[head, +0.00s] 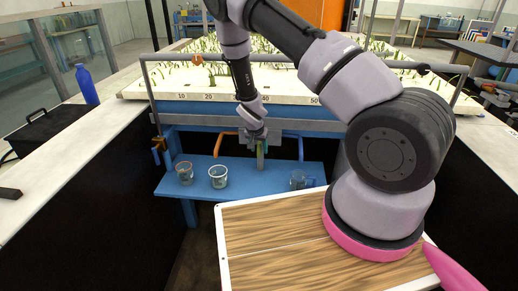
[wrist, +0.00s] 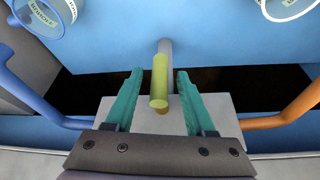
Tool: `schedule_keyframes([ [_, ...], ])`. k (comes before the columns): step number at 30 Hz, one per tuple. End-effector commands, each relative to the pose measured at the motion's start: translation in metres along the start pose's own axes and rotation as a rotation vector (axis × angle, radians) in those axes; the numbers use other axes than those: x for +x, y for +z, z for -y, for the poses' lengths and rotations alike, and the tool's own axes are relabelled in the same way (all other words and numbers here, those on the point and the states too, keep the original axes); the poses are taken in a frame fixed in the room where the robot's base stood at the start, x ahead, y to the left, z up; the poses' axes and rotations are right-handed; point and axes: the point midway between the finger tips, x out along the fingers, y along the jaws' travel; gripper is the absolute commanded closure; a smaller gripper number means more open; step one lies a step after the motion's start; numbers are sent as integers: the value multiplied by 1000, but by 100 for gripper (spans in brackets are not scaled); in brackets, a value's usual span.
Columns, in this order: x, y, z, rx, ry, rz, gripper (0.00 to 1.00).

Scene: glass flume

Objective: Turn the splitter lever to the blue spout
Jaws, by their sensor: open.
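The splitter lever has a yellow-green grip (wrist: 159,85), which hangs below my gripper in the head view (head: 260,160). In the wrist view it lies between my gripper's two teal fingers (wrist: 159,74), with a gap on both sides. My gripper (head: 259,146) is open. The blue spout (wrist: 40,105) is at the left in the wrist view and at the right in the head view (head: 298,141). The orange spout (wrist: 285,110) is on the opposite side, at the left in the head view (head: 217,143). The lever points at neither spout clearly.
A blue shelf (head: 250,174) below the spouts holds two cups (head: 184,174) (head: 219,177) at left and a clear one (head: 302,180) at right. A grey rail (head: 185,59) crosses in front of the planted tray. A blue bottle (head: 86,85) stands on the left ledge.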

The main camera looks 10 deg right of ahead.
Motion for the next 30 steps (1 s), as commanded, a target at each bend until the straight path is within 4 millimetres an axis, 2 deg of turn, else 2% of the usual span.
schedule_keyframes([
  [3, 0, 0, 0, 0, 0, 0, 45],
  [7, 0, 0, 0, 0, 0, 0, 95],
  [8, 0, 0, 0, 0, 0, 0, 100],
  [20, 0, 1, 0, -24, 50, -12, 100],
  [30, 0, 0, -1, -114, 258, -60, 100],
])
